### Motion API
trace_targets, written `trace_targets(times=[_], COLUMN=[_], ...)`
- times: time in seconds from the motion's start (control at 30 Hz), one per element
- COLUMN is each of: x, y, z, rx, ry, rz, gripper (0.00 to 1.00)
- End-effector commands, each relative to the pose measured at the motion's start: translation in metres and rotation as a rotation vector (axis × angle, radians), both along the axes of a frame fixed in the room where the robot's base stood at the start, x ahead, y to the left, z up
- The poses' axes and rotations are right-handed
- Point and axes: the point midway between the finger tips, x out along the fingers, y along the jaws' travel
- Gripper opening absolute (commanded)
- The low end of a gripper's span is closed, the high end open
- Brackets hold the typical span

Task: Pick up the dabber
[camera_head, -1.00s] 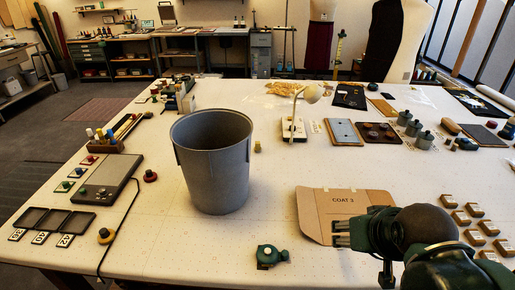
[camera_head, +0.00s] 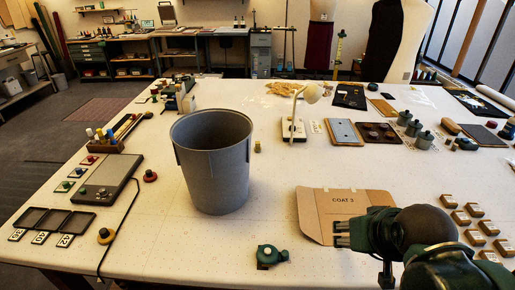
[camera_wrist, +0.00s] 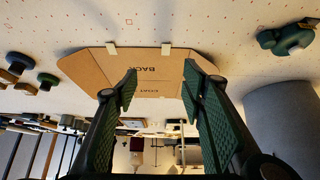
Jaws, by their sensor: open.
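No thing in view is marked as the dabber, and I cannot tell for sure which one it is. A small dark green rounded thing (camera_head: 271,255) sits alone near the table's front edge, left of my gripper (camera_head: 341,233). It also shows at the upper right of the wrist view (camera_wrist: 287,38). A small yellowish peg-like thing (camera_head: 258,147) stands behind the grey bin's right side. My gripper is open and empty over the brown coat pattern (camera_head: 345,203); its two green-padded fingers (camera_wrist: 160,88) are spread apart in the wrist view.
A tall grey bin (camera_head: 212,165) stands mid-table. Several small brass-coloured blocks (camera_head: 463,217) lie at the right. A grey device (camera_head: 104,178) with a cable, a dark tray (camera_head: 55,220) and round knobs are at the left. The white table (camera_head: 200,240) is clear in front of the bin.

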Motion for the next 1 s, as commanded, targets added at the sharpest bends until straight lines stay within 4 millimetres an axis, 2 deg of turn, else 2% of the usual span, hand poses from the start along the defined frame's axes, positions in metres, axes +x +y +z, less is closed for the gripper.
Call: trace_targets(times=[0.37, 0.53, 0.77, 1.0], x=[0.001, 0.006, 0.027, 0.061], y=[0.0, 0.002, 0.008, 0.017], z=[0.001, 0.009, 0.032, 0.062], rx=[0.001, 0.013, 0.057, 0.119], ry=[0.001, 0.008, 0.036, 0.079], rz=[-0.002, -0.014, -0.065, -0.146], gripper=[0.37, 0.37, 0.37, 0.37])
